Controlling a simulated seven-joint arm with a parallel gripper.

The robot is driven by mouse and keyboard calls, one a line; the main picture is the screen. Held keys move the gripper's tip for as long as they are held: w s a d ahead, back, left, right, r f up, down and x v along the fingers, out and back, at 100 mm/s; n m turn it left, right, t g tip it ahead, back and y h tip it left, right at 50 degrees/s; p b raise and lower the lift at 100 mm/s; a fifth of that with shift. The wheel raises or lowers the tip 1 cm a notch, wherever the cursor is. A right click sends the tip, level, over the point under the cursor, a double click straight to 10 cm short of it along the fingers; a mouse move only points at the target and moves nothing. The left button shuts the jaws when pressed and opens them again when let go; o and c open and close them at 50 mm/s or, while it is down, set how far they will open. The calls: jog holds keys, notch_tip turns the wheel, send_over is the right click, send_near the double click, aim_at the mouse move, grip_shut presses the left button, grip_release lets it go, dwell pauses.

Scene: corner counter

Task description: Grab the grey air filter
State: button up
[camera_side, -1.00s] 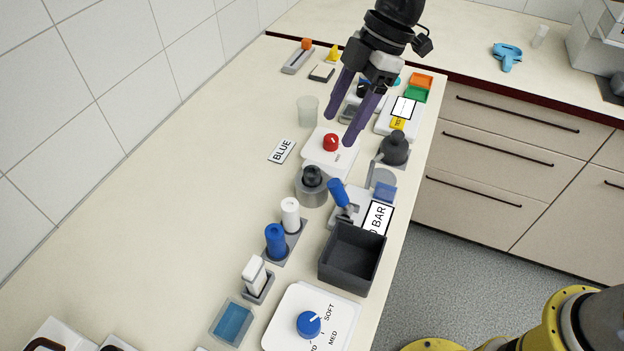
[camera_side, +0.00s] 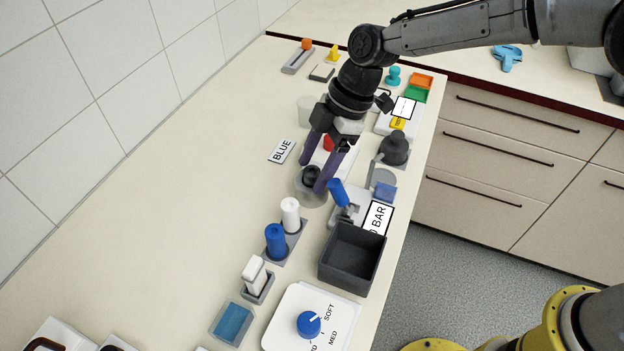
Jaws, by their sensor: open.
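A grey round piece with a dark knob on top (camera_side: 309,198), which I take to be the grey air filter, stands on the counter left of the blue-handled device. My gripper (camera_side: 312,176) is open, with its two purple fingers pointing down on either side of the dark knob. The right finger covers part of the piece. I cannot tell whether the fingers touch it. A second dark grey knobbed piece (camera_side: 395,149) stands further right and back, apart from my gripper.
A blue-handled device (camera_side: 340,194) and a dark open box (camera_side: 352,258) stand close on the right and front. White and blue cylinders (camera_side: 276,240) stand in front. A red knob (camera_side: 329,143) is just behind my fingers.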

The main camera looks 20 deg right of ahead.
grip_shut()
jog(key=shift+r, duration=0.1)
dwell(0.3)
